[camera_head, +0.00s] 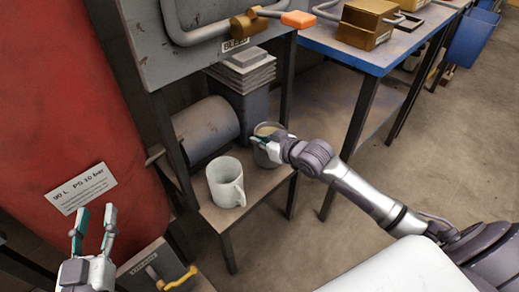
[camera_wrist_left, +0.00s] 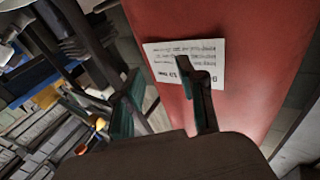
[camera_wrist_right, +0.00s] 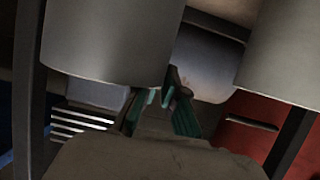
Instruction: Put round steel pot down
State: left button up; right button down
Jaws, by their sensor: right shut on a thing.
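The round steel pot (camera_head: 266,154) is grey and cylindrical, upright at the lower shelf of the grey stand. My right gripper (camera_head: 278,140) is shut on its upper right side. In the right wrist view the pot (camera_wrist_right: 105,40) fills the upper left, beside the fingers (camera_wrist_right: 158,103). I cannot tell whether its base touches the shelf (camera_head: 240,212). My left gripper (camera_head: 93,222) is open and empty in front of the red tank, with its fingers apart in the left wrist view (camera_wrist_left: 165,95).
A pale mug (camera_head: 225,184) stands on the shelf left of the pot. A grey horizontal cylinder (camera_head: 203,125) and a dark bin with stacked plates (camera_head: 245,72) are behind. The red tank (camera_head: 60,100) stands left. A blue-edged table (camera_head: 360,60) is to the right.

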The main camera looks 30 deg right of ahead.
aim_at(259, 149)
notch_tip(259, 149, down, 3)
jog(key=shift+r+b, duration=0.1)
jog(key=shift+b, duration=0.5)
pick_arm(q)
jog(key=r+t, duration=0.1)
jog(key=r+t+h, duration=0.1)
jog(key=r, duration=0.1)
jog(key=s+r+t, duration=0.1)
jog(key=r, duration=0.1)
jog(key=shift+s+d+r+t, duration=0.1)
jog(key=shift+d+r+t, duration=0.15)
jog(key=shift+t, duration=0.05)
pick_arm(e)
jog(key=c, duration=1.6)
grip_release()
jog(key=shift+f, duration=0.25)
jog(key=o, duration=0.3)
jog(key=shift+r, duration=0.1)
